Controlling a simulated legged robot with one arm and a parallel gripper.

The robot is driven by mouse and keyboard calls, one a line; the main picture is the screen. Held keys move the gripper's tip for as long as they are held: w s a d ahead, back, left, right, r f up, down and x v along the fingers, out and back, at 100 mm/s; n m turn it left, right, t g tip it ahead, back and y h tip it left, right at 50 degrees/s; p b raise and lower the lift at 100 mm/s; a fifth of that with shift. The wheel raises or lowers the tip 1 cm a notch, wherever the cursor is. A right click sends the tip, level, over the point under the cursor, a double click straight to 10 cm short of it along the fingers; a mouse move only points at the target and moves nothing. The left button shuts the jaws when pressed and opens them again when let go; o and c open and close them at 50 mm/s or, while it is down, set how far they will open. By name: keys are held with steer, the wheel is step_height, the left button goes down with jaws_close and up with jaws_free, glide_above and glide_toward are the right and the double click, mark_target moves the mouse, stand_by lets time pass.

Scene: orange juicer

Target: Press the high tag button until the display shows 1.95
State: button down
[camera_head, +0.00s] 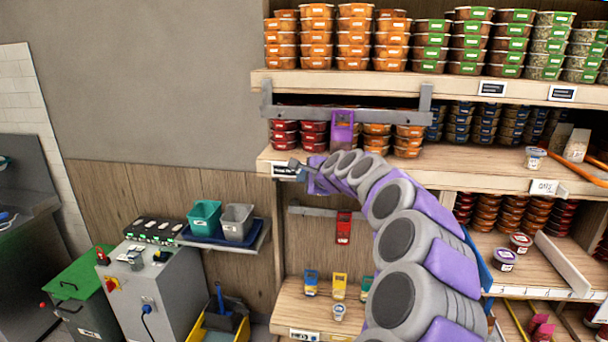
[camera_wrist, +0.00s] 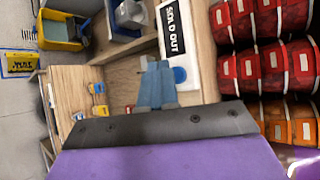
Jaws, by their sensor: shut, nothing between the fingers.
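A white price tag (camera_wrist: 172,30) with a black display reading "SOLD OUT" sits on the shelf's front edge in the wrist view. A dark round spot, seemingly a button (camera_wrist: 180,74), shows at its lower end. My gripper (camera_wrist: 157,68) is shut and empty, its blue-grey fingertips overlapping the tag's end just left of the spot. I cannot tell whether they touch it. In the head view my gripper (camera_head: 296,163) is at the left end of the middle shelf, in front of the tag (camera_head: 283,171), partly covering it.
Two more tags (camera_head: 492,89) (camera_head: 562,93) are on the upper shelf. Red tubs (camera_wrist: 240,70) stand behind the tag. A tray with bins (camera_head: 222,233) is lower left.

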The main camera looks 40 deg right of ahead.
steer(key=shift+w+d+r, duration=0.1)
steer(key=shift+r, duration=0.05)
stand_by(0.4)
steer(key=shift+w+d+p, duration=0.1)
steer(key=shift+d+p, duration=0.05)
steer(key=shift+p, duration=0.15)
steer(key=shift+w+d, duration=0.3)
stand_by(0.8)
steer(key=shift+s+a, duration=0.1)
steer(key=shift+s+a+p, duration=0.35)
steer(key=shift+s+a, duration=0.15)
stand_by(0.4)
